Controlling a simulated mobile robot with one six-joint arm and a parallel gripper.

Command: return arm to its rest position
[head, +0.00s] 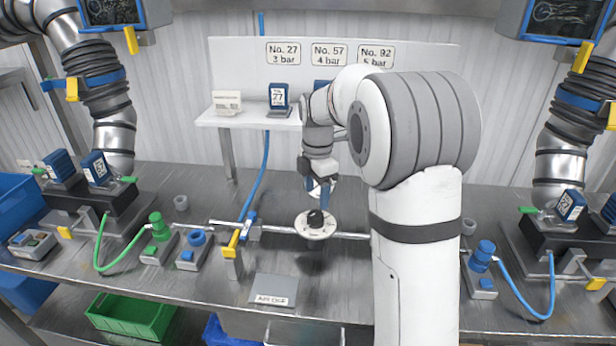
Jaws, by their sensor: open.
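My white arm with grey bands rises in the right middle of the head view and bends over toward the bench (350,275). My gripper (318,204) points down with its two blue fingers apart. It is just above or behind a round white disc (303,230) with a black knob (315,217) on a metal pipe. I cannot tell whether the fingers touch the knob. Nothing else shows between them. My arm hides part of the bench and the right part of the back shelf.
A shelf (210,118) holds a blue numbered block (278,96) under pressure signs. A yellow-handled valve (232,243) and a grey plate (262,284) are left of my arm. Large flexible ducts (112,110) hang left and right. A green crate (140,312) sits below.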

